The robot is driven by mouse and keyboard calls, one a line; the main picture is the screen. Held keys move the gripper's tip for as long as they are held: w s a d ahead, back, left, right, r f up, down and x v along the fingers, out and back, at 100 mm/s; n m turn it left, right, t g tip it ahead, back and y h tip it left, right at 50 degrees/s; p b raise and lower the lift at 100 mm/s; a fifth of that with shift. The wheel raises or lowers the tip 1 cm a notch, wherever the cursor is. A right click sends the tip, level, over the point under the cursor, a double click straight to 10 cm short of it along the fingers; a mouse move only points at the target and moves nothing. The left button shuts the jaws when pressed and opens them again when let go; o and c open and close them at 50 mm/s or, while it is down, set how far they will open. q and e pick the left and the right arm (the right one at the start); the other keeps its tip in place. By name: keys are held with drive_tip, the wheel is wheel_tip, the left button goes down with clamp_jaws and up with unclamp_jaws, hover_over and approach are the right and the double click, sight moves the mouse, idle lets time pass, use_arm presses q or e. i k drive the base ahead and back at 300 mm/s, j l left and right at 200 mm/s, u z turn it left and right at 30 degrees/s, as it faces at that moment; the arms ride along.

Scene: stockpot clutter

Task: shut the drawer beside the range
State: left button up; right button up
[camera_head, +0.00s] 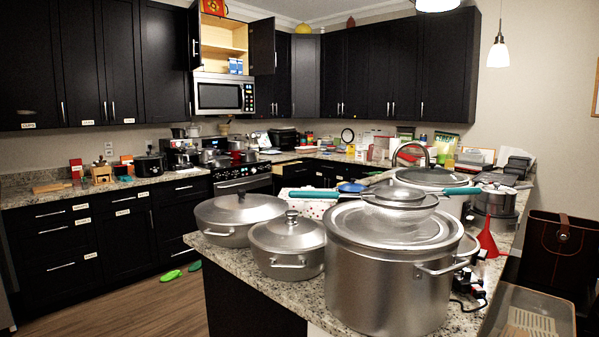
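The range (243,178) stands against the back wall, with pots on its cooktop. Just right of it, a drawer (287,163) under the counter seems pulled out, with a strip of light wood showing at its top. The large pots in the foreground and the island hide the lower part of that area. Left of the range, the black drawers (184,188) with bar handles look shut. Neither of my grippers is in view.
A granite island (262,280) fills the foreground, crowded with a stockpot (385,275), lidded pans (240,215) and a teal-handled strainer (400,198). Green slippers (170,276) lie on the wood floor (150,305), which is otherwise clear. A cabinet above the microwave (222,95) stands open.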

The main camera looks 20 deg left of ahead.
sight(287, 170)
drive_tip(key=i+j+u, duration=0.5)
drive_tip(key=j, duration=0.2)
drive_tip(key=i+j+u, duration=0.45)
drive_tip(key=j, duration=0.2)
drive_tip(key=i+j+u, duration=0.5)
drive_tip(key=i+u, duration=0.45)
drive_tip(key=i, duration=0.15)
drive_tip(key=i+j, duration=0.1)
drive_tip(key=i, duration=0.8)
drive_tip(key=i+j, duration=0.1)
drive_tip(key=i, duration=0.8)
drive_tip(key=i+l+z, duration=0.2)
drive_tip(key=i+z, duration=1.1)
drive_tip(key=i+j+z, duration=0.25)
drive_tip(key=z, duration=0.2)
drive_tip(key=i+l+z, duration=0.2)
drive_tip(key=i+z, duration=0.25)
drive_tip(key=i, duration=0.45)
drive_tip(key=i+j+z, duration=0.1)
drive_tip(key=i+z, duration=0.35)
drive_tip(key=i, duration=2.2)
